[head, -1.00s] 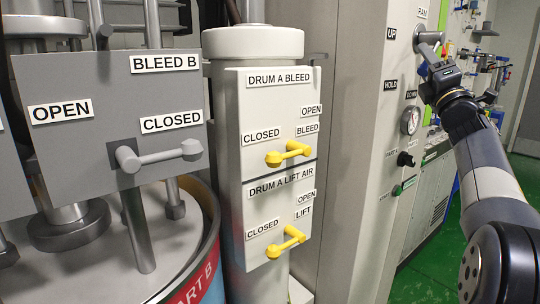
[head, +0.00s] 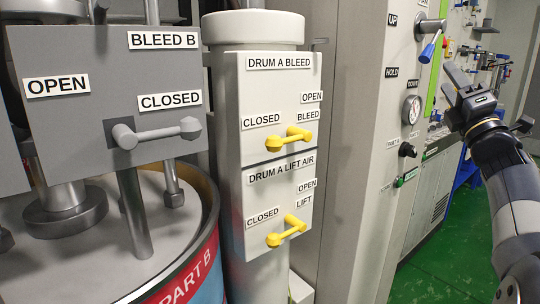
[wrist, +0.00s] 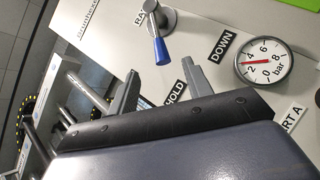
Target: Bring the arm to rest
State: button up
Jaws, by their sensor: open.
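My gripper (head: 453,84) is at the right of the head view, open and empty, in front of the control panel. The blue-handled ram lever (head: 430,46) is up and left of it, with a visible gap between them. In the wrist view my open jaws (wrist: 160,72) frame bare panel, and the blue lever (wrist: 161,48) shows beyond their tips. My forearm runs down to the lower right, and its lower part is cut off by the picture edge.
The panel carries a pressure gauge (head: 411,109) and a black knob (head: 407,149). Yellow valve handles (head: 290,137) stick out from the drum A box at left. A grey BLEED B lever (head: 155,133) is further left. Green floor (head: 440,255) is open below the arm.

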aim_at(431, 53)
jog(key=p+x, duration=0.2)
jog(key=x, duration=0.8)
jog(key=shift+w+a+r, duration=0.1)
jog(key=shift+w, duration=0.1)
jog(key=shift+w+r+h+p, duration=0.15)
jog(key=shift+r+h+p, duration=0.2)
jog(key=shift+p, duration=0.25)
jog(key=shift+s+a+r+m+h+p, duration=0.15)
jog(key=shift+s+a+m+h+p, duration=0.15)
jog(key=shift+m+p, duration=0.45)
jog(key=shift+d+m+g+h, duration=0.1)
jog(key=shift+m+g+h, duration=0.15)
jog(key=shift+m+g, duration=0.1)
